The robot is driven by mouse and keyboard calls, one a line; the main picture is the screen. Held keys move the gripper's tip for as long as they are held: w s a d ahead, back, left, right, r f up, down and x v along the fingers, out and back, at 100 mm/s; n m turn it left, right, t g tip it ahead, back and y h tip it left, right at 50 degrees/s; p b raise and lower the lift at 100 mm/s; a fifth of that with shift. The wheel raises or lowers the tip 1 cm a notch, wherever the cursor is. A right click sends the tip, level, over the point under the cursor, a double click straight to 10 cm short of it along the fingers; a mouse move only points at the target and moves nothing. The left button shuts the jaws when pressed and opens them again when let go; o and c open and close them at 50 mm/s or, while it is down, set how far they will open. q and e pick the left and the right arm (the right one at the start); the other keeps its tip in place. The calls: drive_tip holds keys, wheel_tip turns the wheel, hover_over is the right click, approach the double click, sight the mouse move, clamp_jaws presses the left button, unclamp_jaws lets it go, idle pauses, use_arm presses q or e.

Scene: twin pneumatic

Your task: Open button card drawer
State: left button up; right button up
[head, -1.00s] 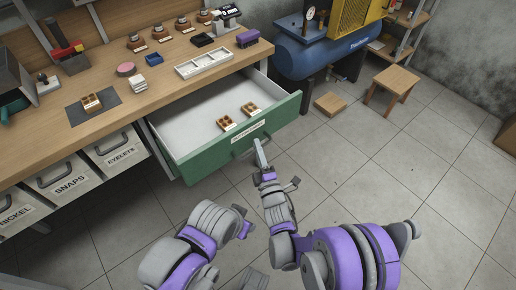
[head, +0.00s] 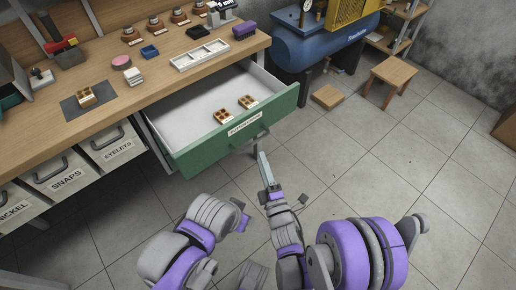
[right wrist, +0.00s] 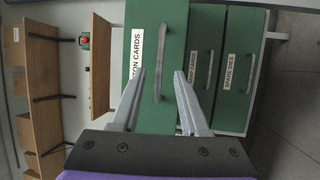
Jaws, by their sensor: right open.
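The button card drawer (head: 190,158) is a green-fronted drawer standing well out from the workbench, with a white inside and two small brown blocks on white cards (head: 222,116) in it. Its label and grey handle (right wrist: 161,62) show in the right wrist view, where the handle lies beyond and between my open fingertips. My right gripper (head: 264,168) is open and empty, just in front of the drawer front and apart from the handle. It also fills the lower middle of the right wrist view (right wrist: 158,82). My left gripper (head: 240,222) is low in the head view; its jaws are unclear.
The wooden workbench (head: 120,88) carries a white divided tray (head: 200,54), a grey mat and small parts. Labelled bins (head: 62,180) hang under it at left. A blue compressor tank (head: 325,42) and a wooden stool (head: 392,72) stand at right. The tiled floor before the drawer is clear.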

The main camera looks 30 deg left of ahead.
drive_tip(key=b+v, duration=0.2)
drive_tip(key=v, duration=0.1)
drive_tip(key=shift+w, duration=0.1)
idle(0.5)
